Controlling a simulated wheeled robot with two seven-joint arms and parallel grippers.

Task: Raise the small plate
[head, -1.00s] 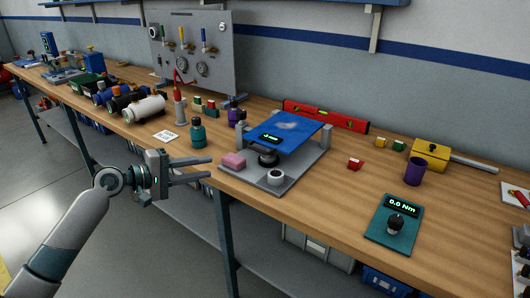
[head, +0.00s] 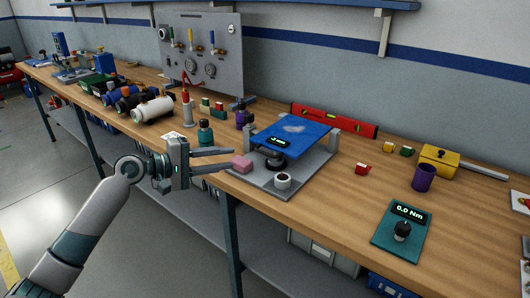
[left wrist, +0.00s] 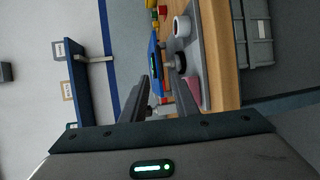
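A blue tilted plate (head: 292,131) with a pale smudge stands raised on a grey base (head: 262,181), over a dark round knob (head: 277,163). A small dark readout (head: 278,141) with green digits sits at its near edge. My left gripper (head: 232,159) is open and empty at the left edge of the base, its fingers pointing right. Its tips are close to a pink block (head: 242,163); I cannot tell whether they touch. In the left wrist view the blue plate (left wrist: 155,65) shows beyond the open fingers, partly hidden. My right gripper is not in view.
A red level (head: 335,120) lies behind.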

